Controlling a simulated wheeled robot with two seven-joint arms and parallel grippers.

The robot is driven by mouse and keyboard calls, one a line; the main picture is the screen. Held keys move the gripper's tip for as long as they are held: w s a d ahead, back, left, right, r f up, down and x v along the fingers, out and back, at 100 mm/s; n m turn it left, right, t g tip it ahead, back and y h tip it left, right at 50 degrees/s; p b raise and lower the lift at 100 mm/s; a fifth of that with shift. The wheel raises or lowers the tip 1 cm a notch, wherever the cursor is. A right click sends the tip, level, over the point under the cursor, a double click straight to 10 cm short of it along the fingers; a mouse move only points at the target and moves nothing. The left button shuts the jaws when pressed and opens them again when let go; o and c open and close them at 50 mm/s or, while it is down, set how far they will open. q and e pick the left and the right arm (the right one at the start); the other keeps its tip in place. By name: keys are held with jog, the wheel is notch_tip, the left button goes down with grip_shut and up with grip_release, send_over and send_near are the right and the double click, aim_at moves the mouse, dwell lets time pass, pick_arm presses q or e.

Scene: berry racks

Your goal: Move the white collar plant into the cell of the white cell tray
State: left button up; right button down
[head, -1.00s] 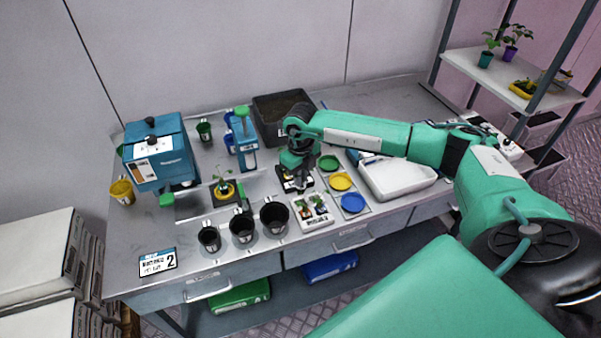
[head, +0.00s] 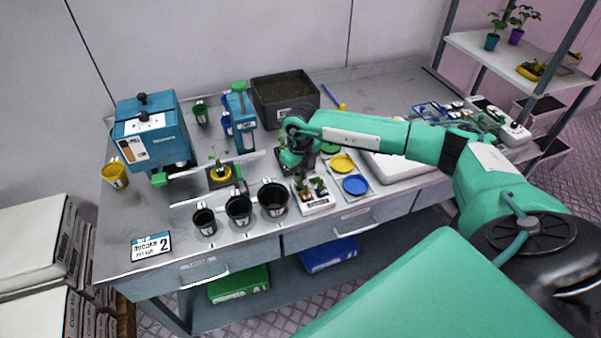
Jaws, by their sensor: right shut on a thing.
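My right gripper (head: 291,160) points down, low over the bench. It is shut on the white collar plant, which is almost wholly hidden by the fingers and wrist. A dark square holder (head: 268,160) lies beside and partly behind the gripper. A white tray (head: 320,208) stands just in front and to the right of the gripper, with small green plants in its back part. My left gripper is out of view.
Black pots (head: 239,210) line the front edge left of the tray. Green, yellow (head: 342,163) and blue (head: 355,185) discs lie to the right. A potted plant (head: 220,173) stands beside a blue machine (head: 152,135). A dark soil bin (head: 285,98) stands behind.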

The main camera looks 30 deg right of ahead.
jog(key=c, duration=1.4)
grip_release()
jog(key=shift+r+p, duration=2.25)
jog(key=shift+r, duration=2.25)
